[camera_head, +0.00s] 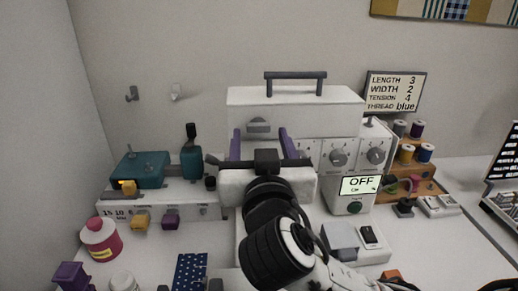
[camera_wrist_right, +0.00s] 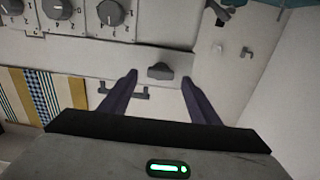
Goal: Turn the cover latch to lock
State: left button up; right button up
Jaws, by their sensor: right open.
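The cover latch (camera_head: 259,125) is a small grey knob on the front of the white sewing machine's top cover (camera_head: 330,98). Its grip bar looks horizontal; it also shows in the right wrist view (camera_wrist_right: 160,71). My right gripper (camera_head: 260,134) is open, with one purple finger on each side of the latch. In the right wrist view the fingertips (camera_wrist_right: 158,78) stand apart from the latch, with a gap on both sides. The gripper body and arm hide the machine's lower left front. My left gripper is not in view.
Dials (camera_head: 338,158) and a display reading OFF (camera_head: 359,185) are right of the gripper. A dark handle (camera_head: 295,76) tops the cover. A teal box (camera_head: 141,168) stands left, and a spool rack (camera_head: 414,172) stands right. Small items crowd the table's front left.

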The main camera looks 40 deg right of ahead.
aim_at(259, 129)
jog(key=shift+w+d+f+b, duration=0.15)
jog(key=shift+w+f+b, duration=0.1)
jog(key=shift+b, duration=0.75)
jog(key=shift+w+d+r, duration=0.35)
jog(key=shift+w+d, duration=0.1)
jog(key=shift+w, duration=0.3)
jog(key=shift+w+d, duration=0.25)
jog(key=shift+w, duration=0.15)
jog(key=shift+p, duration=0.3)
jog(key=c, duration=1.1)
